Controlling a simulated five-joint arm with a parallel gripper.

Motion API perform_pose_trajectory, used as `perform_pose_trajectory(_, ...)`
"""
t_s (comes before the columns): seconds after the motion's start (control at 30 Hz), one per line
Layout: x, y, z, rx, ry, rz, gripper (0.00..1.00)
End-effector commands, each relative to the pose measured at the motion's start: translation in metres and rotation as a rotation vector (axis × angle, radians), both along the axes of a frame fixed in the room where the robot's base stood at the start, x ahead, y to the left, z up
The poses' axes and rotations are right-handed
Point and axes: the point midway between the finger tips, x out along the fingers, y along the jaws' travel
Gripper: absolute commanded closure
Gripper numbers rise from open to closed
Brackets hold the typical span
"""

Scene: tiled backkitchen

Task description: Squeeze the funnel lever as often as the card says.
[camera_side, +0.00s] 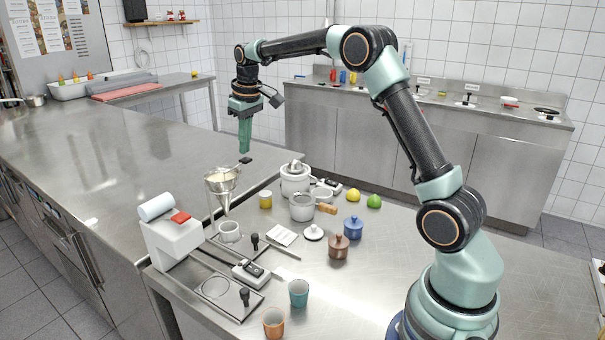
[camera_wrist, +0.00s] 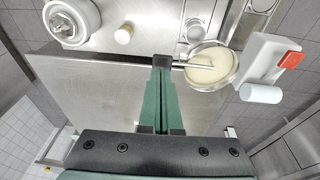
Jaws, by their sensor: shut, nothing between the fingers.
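The metal funnel (camera_side: 222,182) stands on a thin stand at the table's left, filled with something cream-coloured. It also shows in the wrist view (camera_wrist: 212,66). Its lever (camera_side: 245,160) sticks out sideways and ends in a dark pad, which shows in the wrist view (camera_wrist: 163,61). My gripper (camera_side: 245,150) is shut and empty, pointing down, with its green fingertips just above the lever's end. I cannot tell whether they touch it. A white cup (camera_side: 229,231) sits below the funnel. A white card (camera_side: 282,235) lies on the table; its marks are too small to read.
A white device with a roll (camera_side: 172,233) stands left of the funnel. A yellow jar (camera_side: 265,199), a white juicer (camera_side: 295,180), and brown (camera_side: 338,247) and blue (camera_side: 353,228) lidded pots stand to the right. The long steel counter (camera_side: 90,160) behind is mostly clear.

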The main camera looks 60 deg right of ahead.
Motion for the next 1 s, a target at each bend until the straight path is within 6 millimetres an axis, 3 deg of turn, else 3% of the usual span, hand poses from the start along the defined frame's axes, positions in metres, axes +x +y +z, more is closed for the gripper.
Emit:
perform_pose_trajectory(0.47, 0.000, 0.000, 0.000, 0.000, 0.000, 0.000, 1.00)
perform_pose_trajectory(1.0, 0.000, 0.000, -0.015, 0.000, 0.000, 0.000, 1.00)
